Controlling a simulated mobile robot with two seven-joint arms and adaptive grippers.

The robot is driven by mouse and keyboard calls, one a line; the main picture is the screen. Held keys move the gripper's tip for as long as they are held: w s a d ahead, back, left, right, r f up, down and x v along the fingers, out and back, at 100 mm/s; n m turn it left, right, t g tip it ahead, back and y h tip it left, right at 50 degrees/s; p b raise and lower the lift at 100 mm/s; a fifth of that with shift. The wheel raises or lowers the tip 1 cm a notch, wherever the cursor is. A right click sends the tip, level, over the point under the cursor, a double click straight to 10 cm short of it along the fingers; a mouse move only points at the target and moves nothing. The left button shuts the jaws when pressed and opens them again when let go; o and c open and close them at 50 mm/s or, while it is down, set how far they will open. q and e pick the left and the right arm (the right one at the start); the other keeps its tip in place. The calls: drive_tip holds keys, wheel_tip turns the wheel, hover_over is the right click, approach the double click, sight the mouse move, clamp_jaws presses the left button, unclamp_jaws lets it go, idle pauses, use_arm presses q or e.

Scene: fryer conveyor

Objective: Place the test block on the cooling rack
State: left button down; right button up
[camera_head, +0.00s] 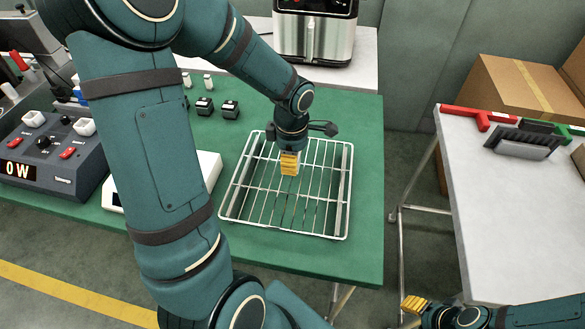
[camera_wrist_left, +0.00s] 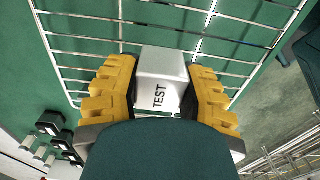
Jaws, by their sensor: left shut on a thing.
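The test block (camera_wrist_left: 161,78) is a white block marked "TEST", seen in the left wrist view between yellow gripper fingers. My left gripper (camera_head: 290,166) is shut on it, over the cooling rack. The block itself is hidden behind the gripper in the head view. The cooling rack (camera_head: 246,215) is a white wire rack on the green table, and its bars also show in the left wrist view (camera_wrist_left: 235,68). I cannot tell whether the block touches the bars. My right gripper (camera_head: 412,304) is at the lower right, away from the rack; its opening is unclear.
The green table (camera_head: 363,215) holds a power meter box (camera_head: 58,160) reading "0 W", a white device (camera_head: 207,168) partly behind my left arm, and small dark blocks (camera_head: 205,106). An air fryer (camera_head: 314,35) stands behind. A white table (camera_head: 505,220) is at right, past a gap.

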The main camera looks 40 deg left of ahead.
use_arm(q)
wheel_tip(320, 180, down, 2)
drive_tip(key=shift+f+b, duration=0.25)
drive_tip(key=shift+b, duration=0.05)
drive_tip(key=shift+f, duration=0.4)
drive_tip(key=c, duration=0.6)
unclamp_jaws()
drive_tip(key=shift+f, duration=0.1)
